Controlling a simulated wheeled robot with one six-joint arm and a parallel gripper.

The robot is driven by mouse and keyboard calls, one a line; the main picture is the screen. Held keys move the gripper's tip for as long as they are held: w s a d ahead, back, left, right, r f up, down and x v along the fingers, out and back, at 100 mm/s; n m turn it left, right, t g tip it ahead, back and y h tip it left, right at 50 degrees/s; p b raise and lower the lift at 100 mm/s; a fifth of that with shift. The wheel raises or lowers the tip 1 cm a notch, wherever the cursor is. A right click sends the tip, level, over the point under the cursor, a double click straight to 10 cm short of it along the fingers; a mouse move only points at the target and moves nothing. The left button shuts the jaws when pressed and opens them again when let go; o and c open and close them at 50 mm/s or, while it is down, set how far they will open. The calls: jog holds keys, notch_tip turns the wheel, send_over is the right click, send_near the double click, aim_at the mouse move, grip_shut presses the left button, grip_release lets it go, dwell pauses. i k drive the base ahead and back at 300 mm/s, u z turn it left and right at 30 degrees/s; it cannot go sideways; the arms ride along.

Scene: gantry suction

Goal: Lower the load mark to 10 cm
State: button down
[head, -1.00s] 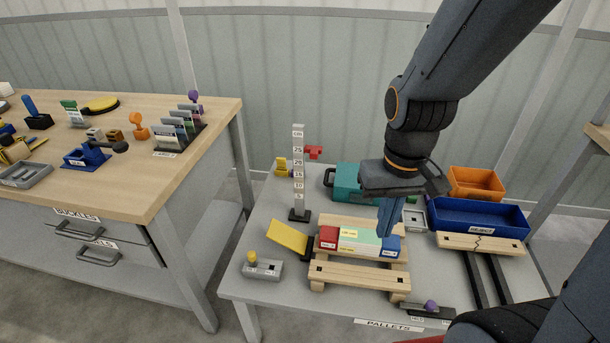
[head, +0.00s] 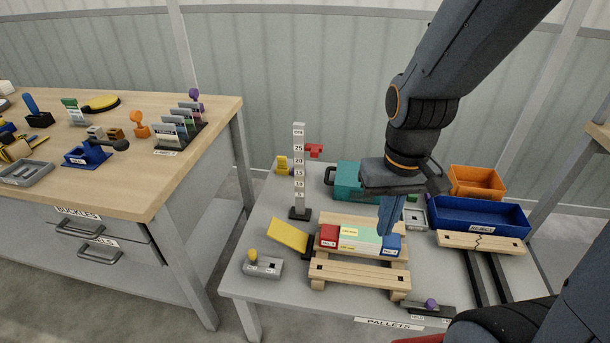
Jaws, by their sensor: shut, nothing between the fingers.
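The load mark appears to be the red slider (head: 314,151) on the white scale post (head: 299,178). The post stands upright on a dark base on the grey table, with numbers in steps of five and the largest at the top. The red piece sticks out to the right of the post, near the 25 label. My gripper (head: 390,216) is shut and empty. It points down over the right end of the load on the pallet, to the right of and nearer than the post. Its fingertips are close to the blue box; I cannot tell whether they touch it.
A wooden pallet (head: 345,276) carries red, pale green and blue boxes. A yellow ramp (head: 288,234) and a grey block with a yellow knob (head: 262,266) lie left of it. A teal case (head: 347,180), a blue bin (head: 478,213) and an orange bin (head: 476,181) stand behind.

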aim_at(315, 150)
jog(key=z, duration=1.75)
jog(key=k, duration=1.35)
jog(key=u, duration=1.75)
jog(key=i, duration=0.5)
jog(key=u, duration=0.05)
